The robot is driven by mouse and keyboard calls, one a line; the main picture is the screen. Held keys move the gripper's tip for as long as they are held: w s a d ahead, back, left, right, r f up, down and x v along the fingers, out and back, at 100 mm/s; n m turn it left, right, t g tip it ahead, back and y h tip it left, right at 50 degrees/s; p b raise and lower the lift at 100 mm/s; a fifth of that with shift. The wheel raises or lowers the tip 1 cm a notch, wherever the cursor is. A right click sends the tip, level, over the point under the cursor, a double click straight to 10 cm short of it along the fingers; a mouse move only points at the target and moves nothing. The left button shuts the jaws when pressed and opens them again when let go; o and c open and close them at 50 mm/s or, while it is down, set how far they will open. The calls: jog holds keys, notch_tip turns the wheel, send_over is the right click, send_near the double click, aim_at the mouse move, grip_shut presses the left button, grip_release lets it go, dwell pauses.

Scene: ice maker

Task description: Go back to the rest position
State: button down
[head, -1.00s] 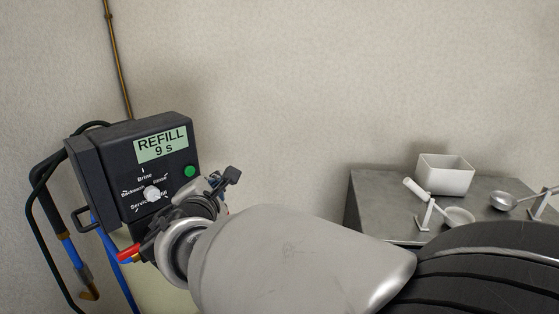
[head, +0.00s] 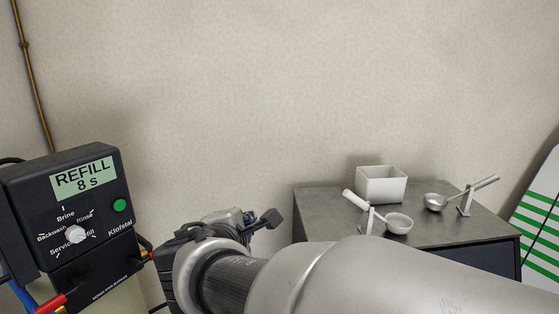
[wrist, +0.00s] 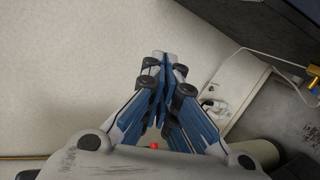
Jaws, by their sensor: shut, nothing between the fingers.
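My gripper shows in the wrist view (wrist: 163,62), shut and empty, with its fingertips together. In the head view my wrist and arm stretch from the bottom right toward the control box, and the fingers are mostly hidden behind the wrist. The black control box (head: 30,200) stands at the left, with a display (head: 84,178) reading "REFILL 8 s", a green button (head: 119,206) and a white knob (head: 75,234) ringed by mode labels. My wrist is to the right of the box, apart from the knob and the button.
A grey metal cabinet (head: 318,205) stands at the right. On it are a white square container (head: 381,186) and two scoops on stands, one white (head: 398,222) and one metal (head: 436,203). A green-striped white board (head: 540,215) is at the far right.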

jog(key=s+d+f+m+g+h+b, duration=0.1)
jog(key=s+d+f+m+g+b, duration=0.2)
jog(key=d, duration=0.4)
jog(key=s+d+f+m+g+h, duration=0.1)
jog(key=s+d+f+m, duration=0.3)
jog(key=d, duration=0.3)
jog(key=s+d+f+m+g+h+b, duration=0.1)
jog(key=s+d+f+m+b, duration=0.2)
jog(key=d, duration=0.4)
jog(key=s+f+m+g+y+b, duration=0.1)
jog(key=s+f+m+g+y, duration=0.1)
jog(key=s+f+m, duration=0.3)
jog(key=s+d+f+m+g+y+b, duration=0.1)
jog(key=s+f+m, duration=0.4)
jog(key=s, duration=0.8)
jog(key=shift+f+g+y+b, duration=0.5)
jog(key=shift+f+y+b, duration=0.1)
jog(key=shift+f+b, duration=0.1)
